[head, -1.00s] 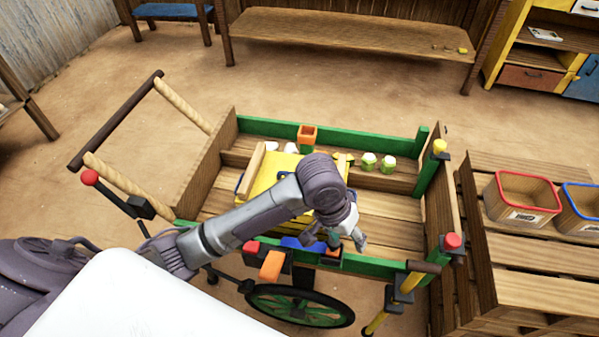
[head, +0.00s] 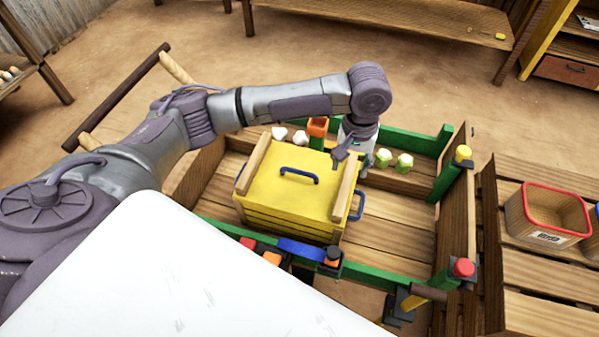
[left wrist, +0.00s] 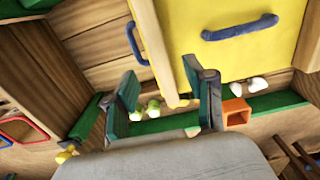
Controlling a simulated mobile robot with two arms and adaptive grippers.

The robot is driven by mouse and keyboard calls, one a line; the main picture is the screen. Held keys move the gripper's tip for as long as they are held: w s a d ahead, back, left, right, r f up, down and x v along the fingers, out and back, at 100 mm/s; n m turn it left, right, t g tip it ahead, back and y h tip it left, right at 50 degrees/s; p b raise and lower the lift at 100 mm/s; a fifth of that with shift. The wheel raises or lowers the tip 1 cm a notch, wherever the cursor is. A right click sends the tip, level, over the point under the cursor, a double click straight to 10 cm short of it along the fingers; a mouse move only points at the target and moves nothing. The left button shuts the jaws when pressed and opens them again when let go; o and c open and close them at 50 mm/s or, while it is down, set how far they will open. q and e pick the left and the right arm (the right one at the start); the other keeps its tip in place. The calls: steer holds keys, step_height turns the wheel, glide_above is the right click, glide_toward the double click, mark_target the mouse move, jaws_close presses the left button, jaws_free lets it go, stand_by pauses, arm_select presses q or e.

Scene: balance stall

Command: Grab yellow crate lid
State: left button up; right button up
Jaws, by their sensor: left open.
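The yellow crate lid (head: 270,190) lies on the yellow crate (head: 290,222) inside the cart. It has a blue handle (head: 299,175) in the middle and a wooden strip along its left and right edges. My left gripper (head: 351,160) is open and empty at the lid's far right corner, near the far end of the right strip (head: 343,190). In the left wrist view, the open fingers (left wrist: 164,92) stand on either side of the end of that strip (left wrist: 152,45). I cannot tell whether they touch it. My right gripper is not in view.
Green-and-white lumps (head: 394,160) and an orange square cup (head: 317,127) stand along the cart's far side. The cart's green rails (head: 385,262) surround the crate. Its wooden floor (head: 400,225) is bare right of the crate. A red-rimmed bin (head: 545,215) stands on a slatted surface at right.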

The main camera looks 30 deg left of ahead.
mark_target(347, 182)
arm_select(q)
steer(key=shift+f, duration=1.2)
steer(key=f, duration=0.4)
steer(key=shift+s+d+f, duration=0.1)
steer(key=shift+s+f, duration=0.15)
steer(key=shift+f, duration=0.15)
steer(key=shift+c, duration=0.5)
jaws_close()
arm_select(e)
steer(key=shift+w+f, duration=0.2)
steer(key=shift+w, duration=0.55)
